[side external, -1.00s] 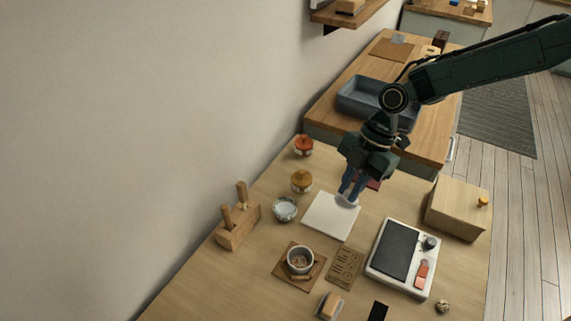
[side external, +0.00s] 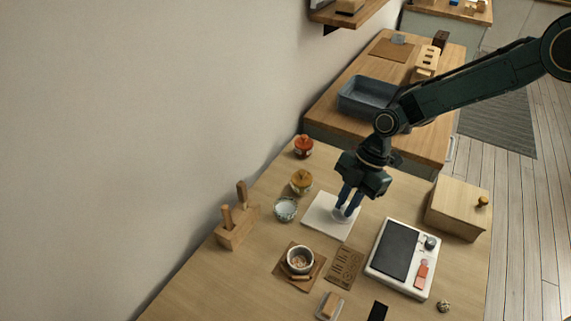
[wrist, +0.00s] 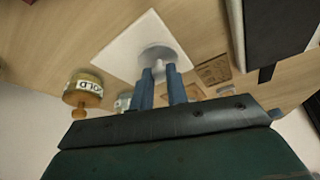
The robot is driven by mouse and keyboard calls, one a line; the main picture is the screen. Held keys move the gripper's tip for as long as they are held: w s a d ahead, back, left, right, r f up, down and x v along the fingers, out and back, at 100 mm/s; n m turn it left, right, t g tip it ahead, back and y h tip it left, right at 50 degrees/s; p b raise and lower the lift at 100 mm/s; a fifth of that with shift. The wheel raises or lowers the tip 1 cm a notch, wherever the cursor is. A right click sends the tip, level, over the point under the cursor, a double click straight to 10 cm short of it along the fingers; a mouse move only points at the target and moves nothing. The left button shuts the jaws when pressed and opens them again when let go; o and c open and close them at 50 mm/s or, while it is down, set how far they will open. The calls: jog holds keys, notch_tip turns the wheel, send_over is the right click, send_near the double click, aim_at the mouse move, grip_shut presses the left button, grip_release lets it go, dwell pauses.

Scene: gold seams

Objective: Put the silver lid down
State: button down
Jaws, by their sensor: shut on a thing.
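The silver lid (side external: 342,217) is a pale round disc at the right part of the white square mat (side external: 318,222), close above it or touching it; I cannot tell which. My gripper (side external: 347,206) points down with its blue fingers shut on the lid's knob. In the wrist view the lid (wrist: 158,53) shows beyond the fingertips of my gripper (wrist: 160,72), over the white mat (wrist: 125,48). The fingers partly hide the lid in the side view.
A scale-like device (side external: 400,259) and wooden box (side external: 457,208) stand right. A cup (side external: 299,259) and engraved plate (side external: 344,268) lie in front.

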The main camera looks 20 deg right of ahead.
jog(key=shift+f, duration=0.15)
jog(key=c, duration=1.4)
grip_release()
jog(key=shift+v, duration=6.2)
